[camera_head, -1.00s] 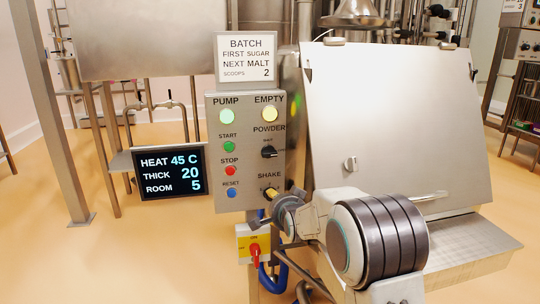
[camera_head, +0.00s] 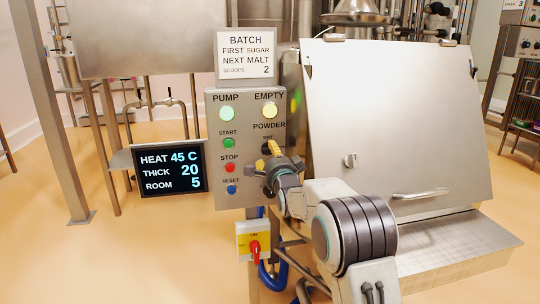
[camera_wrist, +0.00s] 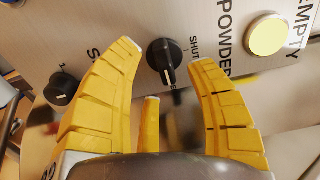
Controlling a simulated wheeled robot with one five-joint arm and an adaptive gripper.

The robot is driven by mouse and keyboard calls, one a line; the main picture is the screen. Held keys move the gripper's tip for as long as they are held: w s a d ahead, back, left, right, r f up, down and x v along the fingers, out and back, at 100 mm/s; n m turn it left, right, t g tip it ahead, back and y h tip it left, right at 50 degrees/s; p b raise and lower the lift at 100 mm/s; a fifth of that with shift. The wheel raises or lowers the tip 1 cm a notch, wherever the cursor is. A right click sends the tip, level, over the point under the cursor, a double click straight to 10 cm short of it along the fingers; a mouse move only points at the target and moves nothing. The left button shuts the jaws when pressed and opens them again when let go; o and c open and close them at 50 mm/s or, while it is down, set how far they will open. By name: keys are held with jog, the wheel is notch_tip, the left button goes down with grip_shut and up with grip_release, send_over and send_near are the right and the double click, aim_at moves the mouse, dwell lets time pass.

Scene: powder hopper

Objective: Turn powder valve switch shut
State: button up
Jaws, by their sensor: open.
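The powder valve switch (camera_wrist: 164,60) is a black rotary knob on the grey control panel (camera_head: 213,198). In the wrist view it sits just beyond and between my open yellow fingers, with a white mark on its pointer and the word SHUT beside it. My gripper (camera_wrist: 166,75) is open and empty, and I see no contact with the knob. In the head view my gripper (camera_head: 272,150) covers the powder switch below the POWDER label.
The shake knob (camera_wrist: 61,89) is left of my fingers in the wrist view. The lit EMPTY lamp (camera_wrist: 268,36) is to the right. In the head view, pump buttons line the panel's left side, a red-handled yellow switch (camera_head: 253,244) hangs below, and the hopper lid (camera_head: 400,110) stands right.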

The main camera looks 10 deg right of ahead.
jog(key=shift+w, duration=1.25)
grip_shut()
